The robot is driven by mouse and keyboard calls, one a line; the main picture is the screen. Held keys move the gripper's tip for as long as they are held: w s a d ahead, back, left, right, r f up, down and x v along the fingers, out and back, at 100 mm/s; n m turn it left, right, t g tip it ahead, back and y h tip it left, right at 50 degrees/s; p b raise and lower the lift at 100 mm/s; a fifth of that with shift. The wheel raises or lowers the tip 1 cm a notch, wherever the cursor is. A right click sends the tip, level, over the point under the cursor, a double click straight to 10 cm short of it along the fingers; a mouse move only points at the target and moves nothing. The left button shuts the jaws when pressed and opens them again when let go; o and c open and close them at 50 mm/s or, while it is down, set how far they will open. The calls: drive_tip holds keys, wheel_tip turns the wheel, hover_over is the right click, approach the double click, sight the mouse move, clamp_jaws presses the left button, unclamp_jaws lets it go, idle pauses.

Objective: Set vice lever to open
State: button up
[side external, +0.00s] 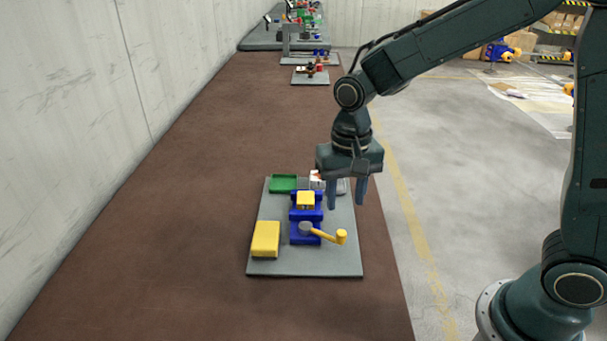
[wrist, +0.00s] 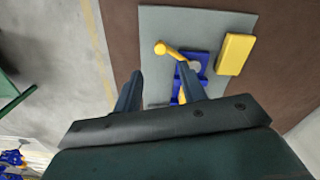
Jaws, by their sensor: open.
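The blue vice (side external: 306,214) stands on a grey board, with a yellow block (side external: 305,200) at its jaws. Its yellow lever (side external: 326,236) runs from a grey hub (side external: 306,228) toward the right and ends in a yellow knob (side external: 341,237). In the wrist view the lever (wrist: 172,51) points to the upper left from the hub (wrist: 195,67). My gripper (side external: 346,206) is open and empty. It hangs above the board, to the right of the vice and behind the lever knob. In the wrist view my fingers (wrist: 160,88) partly hide the vice.
A yellow box (side external: 266,239) lies left of the vice on the grey board (side external: 300,268). A green tray (side external: 283,183) and a white and red item (side external: 317,179) sit at the board's back. The brown table (side external: 190,220) is clear around the board.

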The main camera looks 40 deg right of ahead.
drive_tip(key=shift+r, duration=2.55)
drive_tip(key=shift+d, duration=0.1)
drive_tip(key=s+d+r+n+t, duration=0.2)
drive_tip(key=s+d+r+n, duration=0.1)
drive_tip(key=s, duration=0.6)
drive_tip(key=s+d+r+n+t, duration=0.2)
drive_tip(key=s+d+r+t, duration=0.1)
drive_tip(key=s, duration=0.6)
drive_tip(key=shift+d+r+n+t, duration=0.3)
drive_tip(key=shift+d+r+n, duration=0.15)
drive_tip(key=shift+r, duration=0.15)
